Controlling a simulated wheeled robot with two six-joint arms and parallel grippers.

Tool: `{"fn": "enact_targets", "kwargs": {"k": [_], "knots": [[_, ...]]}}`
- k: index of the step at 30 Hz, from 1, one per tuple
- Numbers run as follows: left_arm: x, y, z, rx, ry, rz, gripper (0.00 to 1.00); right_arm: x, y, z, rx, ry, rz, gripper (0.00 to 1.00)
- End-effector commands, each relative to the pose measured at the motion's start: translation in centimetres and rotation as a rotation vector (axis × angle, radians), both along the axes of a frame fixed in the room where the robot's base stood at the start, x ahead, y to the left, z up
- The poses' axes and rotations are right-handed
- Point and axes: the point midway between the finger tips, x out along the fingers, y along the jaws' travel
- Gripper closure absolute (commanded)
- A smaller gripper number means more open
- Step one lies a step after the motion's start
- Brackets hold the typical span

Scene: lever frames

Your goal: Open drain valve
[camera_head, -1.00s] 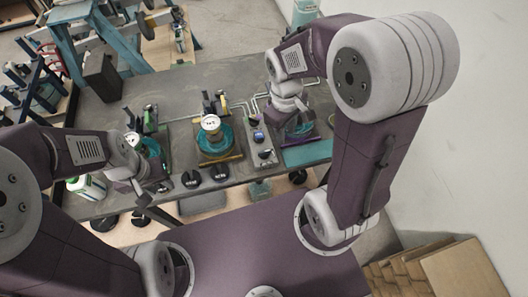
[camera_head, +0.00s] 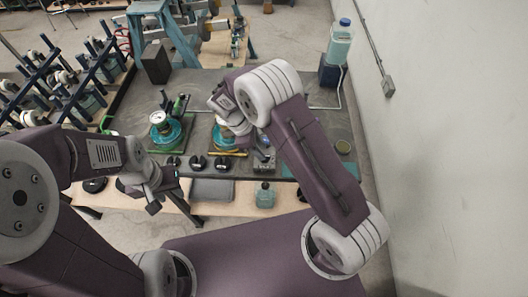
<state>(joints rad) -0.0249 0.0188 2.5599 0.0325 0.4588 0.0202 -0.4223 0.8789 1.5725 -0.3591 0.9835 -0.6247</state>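Teal round units with gauge-like tops stand on the grey table. The left unit (camera_head: 168,133) is in plain view. The middle unit (camera_head: 218,138) is partly covered by my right wrist. I cannot tell which part is the drain valve. My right gripper (camera_head: 240,140) is over the middle unit, its fingers hidden or too small to read, and contact cannot be told. My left gripper (camera_head: 163,196) is in front of the table's front edge, below and left of the units. Its dark fingers look apart, with nothing seen between them.
Several black knobs (camera_head: 198,162) line the table's front edge, beside a grey control box (camera_head: 264,158). A teal bottle (camera_head: 265,196) stands below the edge. A black box (camera_head: 156,63) and a blue-capped jug (camera_head: 340,42) stand at the back.

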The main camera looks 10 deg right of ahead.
Motion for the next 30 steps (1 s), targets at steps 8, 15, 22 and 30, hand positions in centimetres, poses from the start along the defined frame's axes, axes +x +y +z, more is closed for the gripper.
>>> {"fn": "enact_targets", "kwargs": {"k": [8,15,22,30], "knots": [[0.0,0.0,0.9,0.0,0.0,0.0,0.64,-0.3,-1.2,-3.0,0.001,-0.001,-0.001,0.67],[0.0,0.0,0.8,0.0,0.0,0.0,0.64,-0.3,-1.3,-3.2,0.002,-0.002,-0.001,0.67],[0.0,0.0,0.8,0.0,0.0,0.0,0.64,-0.4,-1.2,-3.2,0.001,-0.001,-0.001,1.0],[0.0,0.0,0.8,0.0,0.0,0.0,0.64,-0.3,-1.2,-3.2,0.002,0.0,-0.03,1.0]]}}
